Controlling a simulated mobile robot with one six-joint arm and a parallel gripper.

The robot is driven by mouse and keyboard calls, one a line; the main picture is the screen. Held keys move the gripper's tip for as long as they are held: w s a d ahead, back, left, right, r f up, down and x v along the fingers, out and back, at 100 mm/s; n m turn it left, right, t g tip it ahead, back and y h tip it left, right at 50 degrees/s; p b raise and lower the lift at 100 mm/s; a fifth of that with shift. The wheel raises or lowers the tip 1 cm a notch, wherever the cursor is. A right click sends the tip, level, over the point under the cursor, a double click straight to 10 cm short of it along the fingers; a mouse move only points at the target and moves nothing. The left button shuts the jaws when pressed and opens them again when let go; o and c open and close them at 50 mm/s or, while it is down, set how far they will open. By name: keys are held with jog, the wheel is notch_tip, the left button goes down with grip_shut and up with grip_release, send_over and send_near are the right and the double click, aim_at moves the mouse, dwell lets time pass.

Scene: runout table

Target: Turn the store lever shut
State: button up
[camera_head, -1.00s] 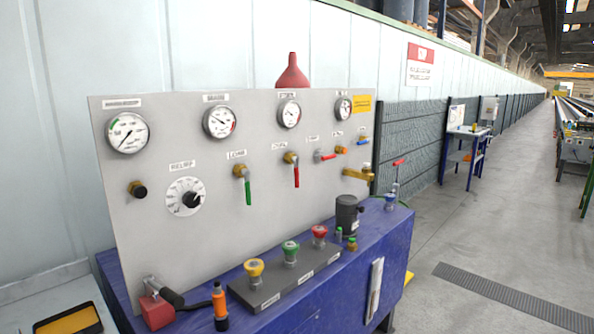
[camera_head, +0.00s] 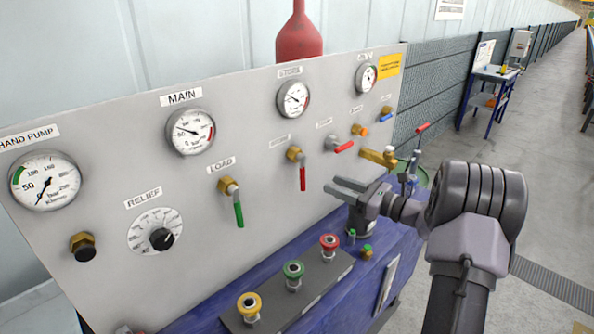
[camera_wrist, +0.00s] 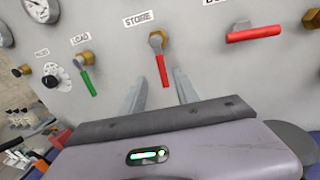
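The store lever (camera_head: 302,176) is a red handle hanging down from a brass valve on the grey panel. In the wrist view the store lever (camera_wrist: 162,70) hangs under the label STORE. My gripper (camera_head: 334,185) is open and empty in front of the panel, to the right of the lever and slightly lower in the head view. In the wrist view its two fingers (camera_wrist: 160,85) stand apart, pointing at the panel, with the lever's lower end showing between them. I see no contact.
The load lever (camera_head: 239,213), green, hangs down to the left. Another red lever (camera_head: 344,147) lies nearly level to the right. The blue bench (camera_head: 345,305) lies under the panel.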

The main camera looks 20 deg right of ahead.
aim_at(302, 173)
jog(key=b+x, duration=0.1)
jog(key=x, duration=1)
jog(key=shift+w+a, duration=0.15)
jog(key=shift+w, duration=0.15)
jog(key=shift+c, duration=0.5)
grip_shut()
